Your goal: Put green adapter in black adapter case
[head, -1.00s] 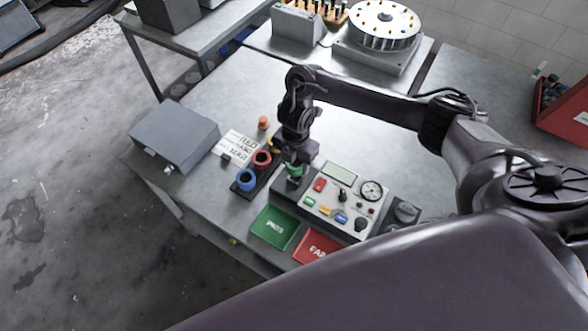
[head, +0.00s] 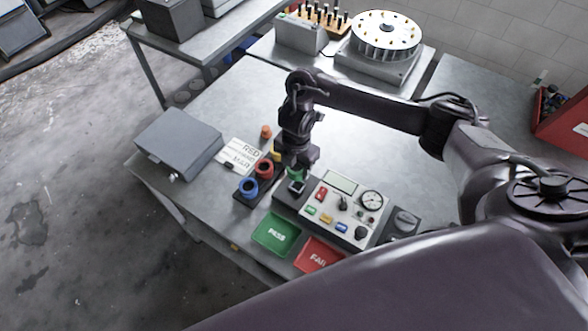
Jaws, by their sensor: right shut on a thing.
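The green adapter (head: 295,174) is in the jaws of my right gripper (head: 299,166), which points down. My arm hides part of it. It is just above the dark block at the left end of the test panel; I cannot tell whether it touches it. The black adapter case (head: 244,199) is a long dark holder just left of the gripper. A blue ring-shaped adapter (head: 248,187) and a red one (head: 264,169) stand in it. Something yellow (head: 275,156) shows at its far end, partly hidden by my arm. My left gripper is not in view.
The test panel (head: 343,206) with gauge and buttons is right of the gripper. A green PASS tray (head: 270,241) and a red FAIL tray (head: 312,262) lie in front. A grey box (head: 178,140), printed card (head: 240,152) and orange piece (head: 266,131) are at left.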

